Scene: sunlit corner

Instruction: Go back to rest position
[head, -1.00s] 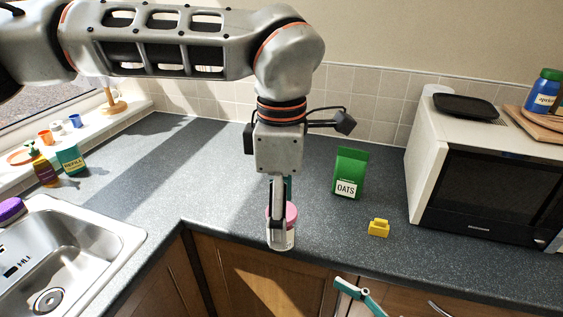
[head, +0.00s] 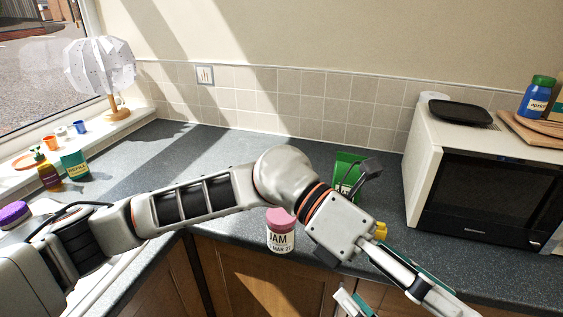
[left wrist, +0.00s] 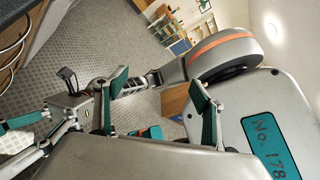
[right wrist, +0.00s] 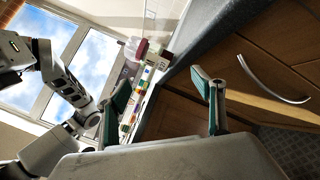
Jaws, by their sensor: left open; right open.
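My left arm reaches in from the left in the head view and bends down to the lower right. Its gripper (head: 440,296) is open and empty, past the counter's front edge; its fingers also show in the left wrist view (left wrist: 160,105) with nothing between them. A pink-lidded jam jar (head: 281,236) stands upright near the counter's front edge, apart from both grippers.
A green oats packet (head: 345,172) and a yellow block (head: 380,231) are partly hidden behind my left arm. A microwave (head: 480,185) stands at the right. A soap bottle (head: 46,172) and green box (head: 74,164) stand by the sink. The back-middle counter (head: 225,150) is clear.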

